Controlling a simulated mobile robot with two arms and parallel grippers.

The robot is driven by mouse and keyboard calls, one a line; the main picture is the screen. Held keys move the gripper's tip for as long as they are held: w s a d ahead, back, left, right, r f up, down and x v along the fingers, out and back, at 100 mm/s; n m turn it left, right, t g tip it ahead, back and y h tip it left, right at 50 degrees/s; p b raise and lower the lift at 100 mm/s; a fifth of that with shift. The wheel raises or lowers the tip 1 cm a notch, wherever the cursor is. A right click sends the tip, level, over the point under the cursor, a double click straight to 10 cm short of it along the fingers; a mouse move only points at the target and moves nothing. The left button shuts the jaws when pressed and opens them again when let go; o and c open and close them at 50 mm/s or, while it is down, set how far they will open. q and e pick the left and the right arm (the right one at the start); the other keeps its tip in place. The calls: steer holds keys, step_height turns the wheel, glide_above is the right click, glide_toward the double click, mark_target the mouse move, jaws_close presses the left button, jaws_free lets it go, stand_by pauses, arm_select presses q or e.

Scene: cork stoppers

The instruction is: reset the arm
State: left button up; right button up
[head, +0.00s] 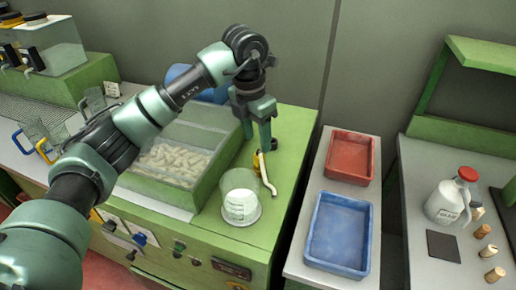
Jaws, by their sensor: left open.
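My left arm reaches in from the left and over the green machine (255,240). My left gripper (258,143) points down above the machine's right part and is open. A small yellow and cream handle-like piece (266,175) shows just below the fingertips; I cannot tell whether they touch it. My right gripper is not in view.
A clear-lidded bin of corks (172,163) lies left of the gripper. Red (350,157) and blue (338,234) trays lie to the right. A white jug with a red cap (448,202) and several corks (483,231) stand on the far-right table. Glass mugs stand at left.

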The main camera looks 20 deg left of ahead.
arm_select(q)
steer(key=shift+r, duration=0.3)
